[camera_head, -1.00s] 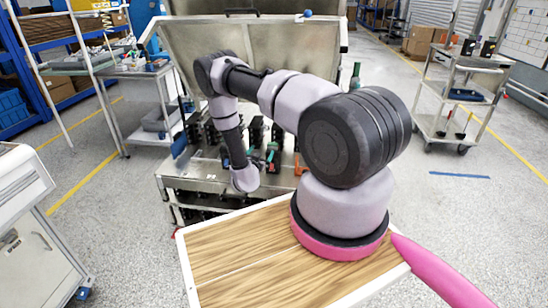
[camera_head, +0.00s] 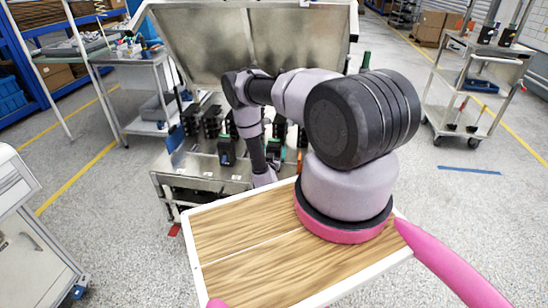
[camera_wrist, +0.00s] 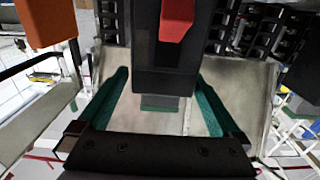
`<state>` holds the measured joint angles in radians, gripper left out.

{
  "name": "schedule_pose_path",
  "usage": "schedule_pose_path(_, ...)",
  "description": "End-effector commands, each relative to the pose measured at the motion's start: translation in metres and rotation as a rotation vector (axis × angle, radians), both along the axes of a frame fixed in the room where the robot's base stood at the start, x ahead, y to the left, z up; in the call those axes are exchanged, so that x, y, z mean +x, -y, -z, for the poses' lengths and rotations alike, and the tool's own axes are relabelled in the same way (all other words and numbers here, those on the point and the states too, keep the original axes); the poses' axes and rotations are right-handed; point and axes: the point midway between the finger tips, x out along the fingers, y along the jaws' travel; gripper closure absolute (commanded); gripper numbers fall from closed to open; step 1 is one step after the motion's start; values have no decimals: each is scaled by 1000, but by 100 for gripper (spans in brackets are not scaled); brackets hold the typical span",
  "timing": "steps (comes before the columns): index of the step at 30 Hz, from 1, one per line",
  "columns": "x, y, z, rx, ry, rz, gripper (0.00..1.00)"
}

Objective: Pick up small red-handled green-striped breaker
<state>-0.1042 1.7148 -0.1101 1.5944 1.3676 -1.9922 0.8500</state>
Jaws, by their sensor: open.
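A dark breaker with a red handle (camera_wrist: 177,20) stands large in the middle of the wrist view, with a green strip at its lower end. My gripper (camera_wrist: 161,82) is open, with one green finger on each side of the breaker's lower part. Visible gaps lie between both fingers and the breaker, so I see no grip. In the head view my arm reaches down to the metal bench (camera_head: 200,180), and my gripper is mostly hidden there. I cannot pick out the red handle in the head view.
Several black breakers (camera_head: 211,122) stand on the bench in front of a tilted metal panel (camera_head: 240,45). An orange part (camera_wrist: 45,20) is close at the wrist view's upper left.

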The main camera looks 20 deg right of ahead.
Motion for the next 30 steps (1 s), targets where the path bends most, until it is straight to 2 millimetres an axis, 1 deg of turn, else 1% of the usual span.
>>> schedule_pose_path(6,28,16,2,1,4,3,0)
schedule_pose_path(9,38,22,2,1,3,2,0)
schedule_pose_path(12,43,25,2,1,1,1,0)
schedule_pose_path(18,43,25,2,0,0,0,0)
schedule_pose_path(19,43,25,2,0,0,0,4)
schedule_pose_path(20,43,25,2,0,0,0,15)
schedule_pose_path(21,43,25,2,0,0,0,31)
schedule_pose_path(23,43,25,2,0,0,0,54)
schedule_pose_path(24,43,25,2,0,0,0,69)
schedule_pose_path(26,43,25,2,0,0,0,92)
schedule_pose_path(27,43,25,2,0,0,0,100)
schedule_pose_path(30,43,25,2,-1,2,0,100)
